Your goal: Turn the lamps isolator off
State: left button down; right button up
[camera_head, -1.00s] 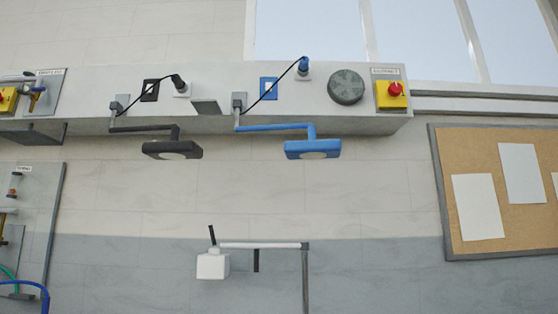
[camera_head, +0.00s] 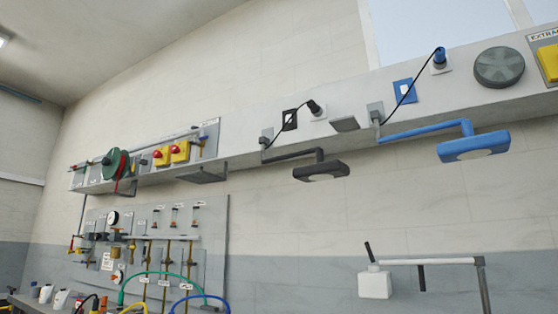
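Two yellow switch boxes with red knobs sit side by side on the wall duct at left, a left one (camera_head: 160,157) and a right one (camera_head: 180,152). Their labels are too small to read, so I cannot tell which is the lamps isolator or how its knob is set. Another yellow box (camera_head: 549,62) is cut off at the right edge under a label starting "EXTRA". A black lamp (camera_head: 321,171) and a blue lamp (camera_head: 474,147) hang on arms below the duct, each with a cable and plug above. Neither of my grippers is in view.
A pipe panel (camera_head: 216,215) with a gauge, valves and coloured hoses is on the wall at lower left. A green reel (camera_head: 115,165) is at the duct's left end. A white box on an arm (camera_head: 375,284) stands at lower right. A round grey cover (camera_head: 499,67) is on the duct.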

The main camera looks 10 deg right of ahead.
aim_at(157, 155)
jog(key=i+j+u, duration=0.85)
jog(key=i+u, duration=0.2)
jog(key=i+j+u, duration=0.1)
jog(key=i+u, duration=0.25)
jog(key=i, duration=1.1)
jog(key=i+j+z, duration=0.1)
jog(key=i+z, duration=0.35)
jog(key=i+j+z, duration=0.3)
jog(key=i+z, duration=0.2)
jog(key=i+j+z, duration=0.45)
jog(key=k+l, duration=0.05)
